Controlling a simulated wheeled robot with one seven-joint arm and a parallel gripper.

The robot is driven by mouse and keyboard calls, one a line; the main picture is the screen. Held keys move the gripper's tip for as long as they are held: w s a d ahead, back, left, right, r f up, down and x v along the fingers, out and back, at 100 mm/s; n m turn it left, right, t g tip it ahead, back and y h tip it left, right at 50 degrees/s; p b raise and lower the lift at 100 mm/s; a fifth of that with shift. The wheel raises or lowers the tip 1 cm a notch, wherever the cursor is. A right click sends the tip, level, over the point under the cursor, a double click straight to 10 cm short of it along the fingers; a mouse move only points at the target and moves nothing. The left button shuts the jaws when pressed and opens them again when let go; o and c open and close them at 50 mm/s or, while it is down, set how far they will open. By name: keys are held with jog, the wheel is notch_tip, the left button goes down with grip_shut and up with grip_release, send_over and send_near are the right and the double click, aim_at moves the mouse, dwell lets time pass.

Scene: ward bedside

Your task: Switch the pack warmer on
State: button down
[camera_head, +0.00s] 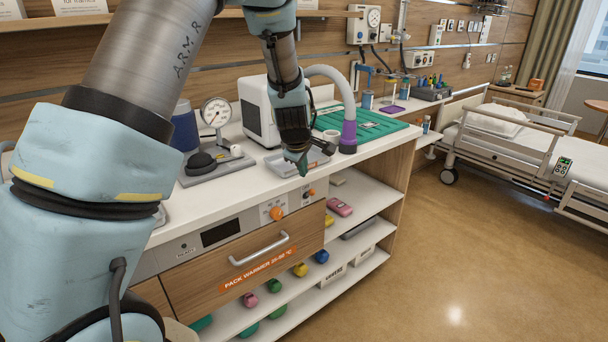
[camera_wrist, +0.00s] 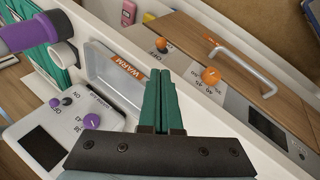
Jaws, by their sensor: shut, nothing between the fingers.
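The pack warmer's wood-fronted drawer (camera_head: 228,272) with an orange label is under the counter. Its grey panel carries a large orange dial (camera_head: 277,213), a smaller orange knob (camera_head: 311,192) and a dark display (camera_head: 221,232). In the wrist view the small knob (camera_wrist: 161,43) has on/off lettering that I cannot read clearly, so its setting is unclear. The large dial (camera_wrist: 211,75) has a number scale. My gripper (camera_head: 302,168) points down above the counter's front edge, above and apart from the small knob. Its green fingers (camera_wrist: 160,74) are shut and empty.
A shallow tray with a "WARM" label (camera_wrist: 118,73) lies under my fingers. A purple-ended hose (camera_head: 348,135), a white unit (camera_head: 258,110) and a gauge (camera_head: 216,112) stand nearby. The drawer handle (camera_head: 259,249) sticks out below the panel. The floor in front is clear.

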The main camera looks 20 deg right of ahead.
aim_at(307, 185)
jog(key=p+x, duration=0.2)
jog(key=x, duration=0.7)
jog(key=shift+s, duration=0.15)
jog(key=shift+s+f+t, duration=0.1)
jog(key=shift+t, duration=0.2)
